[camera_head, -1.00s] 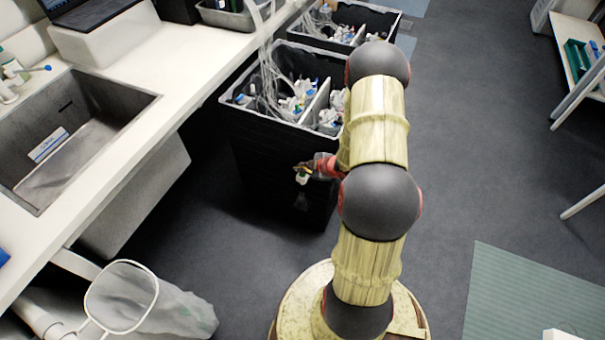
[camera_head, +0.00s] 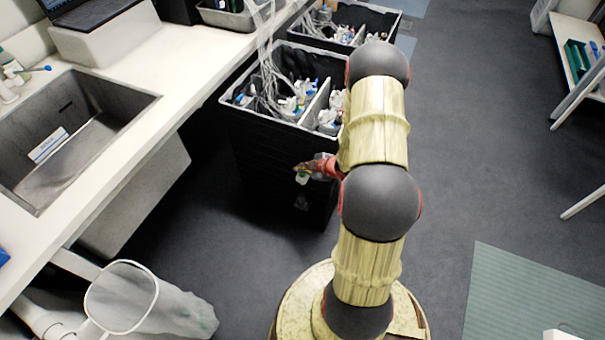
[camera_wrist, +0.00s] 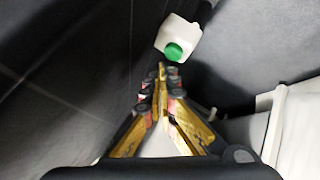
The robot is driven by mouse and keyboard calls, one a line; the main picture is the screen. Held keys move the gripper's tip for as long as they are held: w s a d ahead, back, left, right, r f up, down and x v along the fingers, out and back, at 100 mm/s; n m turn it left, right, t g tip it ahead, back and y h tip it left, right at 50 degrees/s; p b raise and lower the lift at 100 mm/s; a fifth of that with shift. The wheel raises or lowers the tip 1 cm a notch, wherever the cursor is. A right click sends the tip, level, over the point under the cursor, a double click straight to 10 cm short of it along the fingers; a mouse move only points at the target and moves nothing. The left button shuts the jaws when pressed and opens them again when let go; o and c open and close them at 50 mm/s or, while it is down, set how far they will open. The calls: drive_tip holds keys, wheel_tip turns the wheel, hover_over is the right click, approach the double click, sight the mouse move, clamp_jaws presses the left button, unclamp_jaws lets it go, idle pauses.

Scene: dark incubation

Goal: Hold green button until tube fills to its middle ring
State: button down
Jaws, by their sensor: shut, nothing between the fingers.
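In the wrist view a round green button (camera_wrist: 174,52) sits on a small white housing (camera_wrist: 182,33). My gripper (camera_wrist: 162,72) is shut with nothing between its yellow fingers. Its tips are right by the lower left edge of the button; I cannot tell whether they touch it. In the head view my gripper (camera_head: 308,169) is beside the front of the black bin, and the white housing (camera_head: 302,179) shows small near the tips. I cannot make out the tube with its rings or any fill level.
The black bin (camera_head: 262,140) holds bundled tubing and several small parts. A second bin (camera_head: 395,22) stands behind it. A counter with a sink (camera_head: 145,97) runs along the left. A bagged hoop stand (camera_head: 185,312) is at lower left.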

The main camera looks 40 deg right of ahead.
drive_tip(key=shift+f, duration=0.4)
drive_tip(key=shift+f+b, duration=0.4)
drive_tip(key=shift+b, duration=0.05)
idle(7.2)
